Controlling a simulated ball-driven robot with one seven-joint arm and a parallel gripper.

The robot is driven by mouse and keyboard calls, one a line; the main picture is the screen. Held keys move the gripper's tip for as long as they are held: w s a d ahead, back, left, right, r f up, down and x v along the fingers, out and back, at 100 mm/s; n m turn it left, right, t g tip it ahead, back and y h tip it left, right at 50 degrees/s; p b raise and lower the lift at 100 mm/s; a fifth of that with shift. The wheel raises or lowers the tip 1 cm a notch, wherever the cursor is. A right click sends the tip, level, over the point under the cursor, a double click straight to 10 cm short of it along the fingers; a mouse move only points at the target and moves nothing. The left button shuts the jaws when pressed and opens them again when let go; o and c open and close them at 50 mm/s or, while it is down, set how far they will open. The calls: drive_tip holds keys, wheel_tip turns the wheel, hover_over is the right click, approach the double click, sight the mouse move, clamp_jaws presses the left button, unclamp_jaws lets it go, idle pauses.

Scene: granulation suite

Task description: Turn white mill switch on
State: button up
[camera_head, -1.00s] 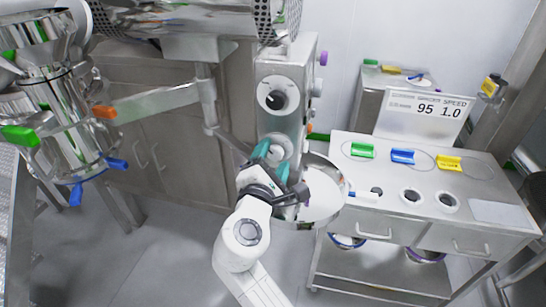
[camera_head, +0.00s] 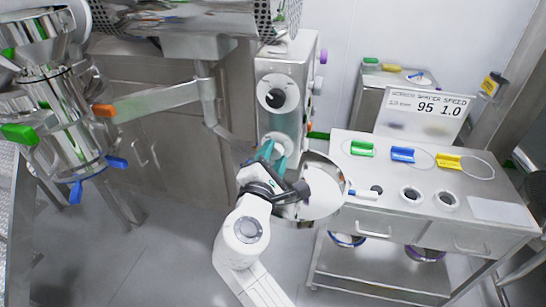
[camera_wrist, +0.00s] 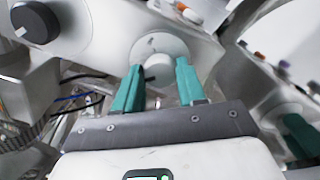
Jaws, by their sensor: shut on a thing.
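The white mill switch is a round white dial (camera_wrist: 165,45) with a raised white knob (camera_wrist: 157,70) on the front of the steel mill column (camera_head: 283,62). It sits below a black knob (camera_head: 275,98) on a white dial. My gripper (camera_head: 272,150) reaches up to the lower dial. In the wrist view its two teal fingers (camera_wrist: 157,80) stand either side of the white knob and are shut on it. In the head view the fingers hide most of the white knob.
Coloured buttons (camera_head: 316,84) line the column's right side. A steel bowl (camera_head: 322,190) lies just right of my gripper. A steel cart (camera_head: 480,228) with green, blue and yellow pieces and a sign stands at the right. Steel vessels (camera_head: 65,125) stand at the left.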

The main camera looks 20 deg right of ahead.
drive_tip(key=shift+f+m+b, duration=0.15)
drive_tip(key=shift+m+b, duration=0.15)
drive_tip(key=shift+f+m+b, duration=0.15)
drive_tip(key=shift+m+b, duration=0.75)
drive_tip(key=shift+b, duration=0.05)
drive_tip(key=m+b, duration=0.2)
drive_tip(key=shift+m+b, duration=0.3)
drive_tip(key=shift+b, duration=0.05)
drive_tip(key=m+b, duration=0.4)
drive_tip(key=shift+f+m, duration=0.1)
drive_tip(key=shift+m, duration=0.2)
drive_tip(key=m+b, duration=0.4)
drive_tip(key=b, duration=0.1)
drive_tip(key=shift+m+b, duration=1.6)
drive_tip(key=shift+m, duration=0.5)
drive_tip(key=shift+r, duration=0.2)
drive_tip(key=o, duration=1.1)
